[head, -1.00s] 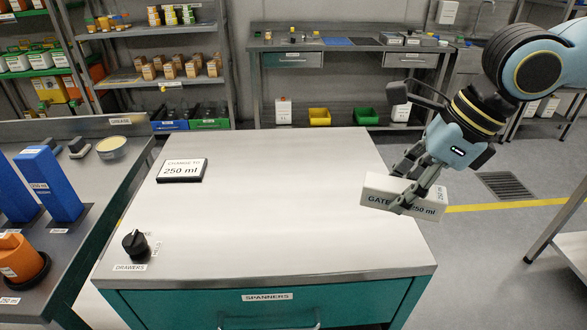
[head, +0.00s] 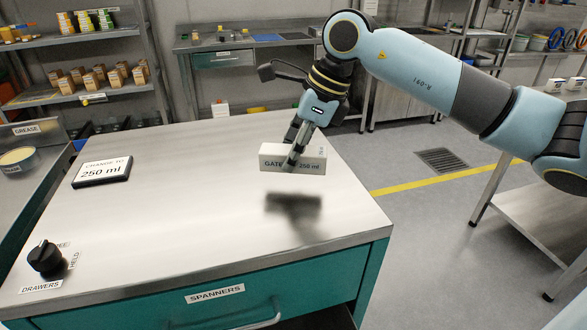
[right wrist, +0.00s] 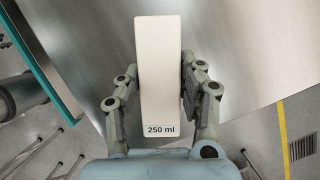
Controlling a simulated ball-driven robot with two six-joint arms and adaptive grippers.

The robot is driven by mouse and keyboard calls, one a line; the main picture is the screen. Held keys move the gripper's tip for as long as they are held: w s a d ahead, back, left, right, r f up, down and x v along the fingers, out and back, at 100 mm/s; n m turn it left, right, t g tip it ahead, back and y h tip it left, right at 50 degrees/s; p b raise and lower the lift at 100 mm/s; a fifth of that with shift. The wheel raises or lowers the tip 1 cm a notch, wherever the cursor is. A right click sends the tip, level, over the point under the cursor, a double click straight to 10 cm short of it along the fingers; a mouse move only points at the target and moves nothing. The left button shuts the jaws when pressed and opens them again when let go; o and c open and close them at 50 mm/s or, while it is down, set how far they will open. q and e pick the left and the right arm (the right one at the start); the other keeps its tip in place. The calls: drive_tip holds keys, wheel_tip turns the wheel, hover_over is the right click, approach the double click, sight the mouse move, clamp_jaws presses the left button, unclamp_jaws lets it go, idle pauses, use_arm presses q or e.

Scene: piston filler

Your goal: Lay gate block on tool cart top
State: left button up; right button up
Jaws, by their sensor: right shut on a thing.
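The gate block (head: 311,160) is a white box marked "GATE" and "250 ml". My right gripper (head: 292,160) is shut on it, one finger on each side, as the right wrist view shows with the block (right wrist: 158,70) between the fingers (right wrist: 157,85). The block is level and hangs above the tool cart top (head: 200,180), a grey metal surface, near its right part. Its shadow lies on the top below it, apart from the block. My left gripper is not in view.
A dark-framed sign reading "CHANGE TO 250 ml" (head: 102,171) lies on the cart top at the left. A black knob (head: 46,258) stands at the front left corner. The middle of the top is clear. A teal drawer (head: 210,300) is below the front edge.

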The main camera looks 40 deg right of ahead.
sight(294, 170)
wheel_tip(294, 170, down, 4)
drive_tip(key=shift+r, duration=0.25)
drive_tip(key=shift+f, duration=0.2)
drive_tip(key=o, duration=1.2)
drive_tip(key=shift+r, duration=0.1)
